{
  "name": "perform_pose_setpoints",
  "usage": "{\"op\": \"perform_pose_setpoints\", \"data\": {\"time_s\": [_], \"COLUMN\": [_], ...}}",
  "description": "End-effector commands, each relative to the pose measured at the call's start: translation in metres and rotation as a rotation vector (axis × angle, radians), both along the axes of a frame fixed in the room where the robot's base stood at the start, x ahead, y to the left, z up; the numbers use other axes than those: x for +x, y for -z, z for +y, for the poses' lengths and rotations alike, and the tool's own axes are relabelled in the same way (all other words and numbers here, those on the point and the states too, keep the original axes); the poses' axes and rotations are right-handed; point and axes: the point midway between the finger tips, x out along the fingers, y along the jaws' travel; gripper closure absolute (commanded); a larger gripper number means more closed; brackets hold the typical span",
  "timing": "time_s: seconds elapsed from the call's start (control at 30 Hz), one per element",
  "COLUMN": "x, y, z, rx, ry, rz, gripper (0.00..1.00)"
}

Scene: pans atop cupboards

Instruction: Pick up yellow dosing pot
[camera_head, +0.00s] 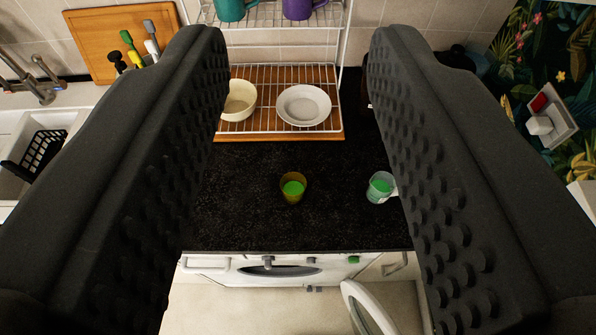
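A yellow dosing pot (293,188) stands on the black countertop, near the middle of the view. It is see-through amber and something green shows inside it. My gripper (300,45) is open and empty, with its two black studded fingers wide apart on the left and right. The pot shows in the gap between the fingers, farther off and below them, and nothing touches it. The left finger hides part of the counter's left side.
A clear cup with green contents (380,188) stands right of the pot, close to the right finger in the picture. A dish rack (262,72) with a bowl (239,100) and plate (304,105) stands behind. Below the counter's front edge, a round door (368,312) hangs open.

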Motion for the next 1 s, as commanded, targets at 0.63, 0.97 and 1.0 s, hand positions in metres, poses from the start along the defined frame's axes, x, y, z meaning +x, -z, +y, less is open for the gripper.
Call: {"op": "perform_pose_setpoints", "data": {"time_s": [0.63, 0.97, 1.0], "x": [0.082, 0.147, 0.146], "y": [0.124, 0.397, 0.421], "z": [0.001, -0.001, -0.001], "rx": [-0.005, -0.01, -0.008], "ry": [0.014, 0.014, 0.012], "rz": [0.081, 0.221, 0.23], "gripper": [0.22, 0.22, 0.22]}}
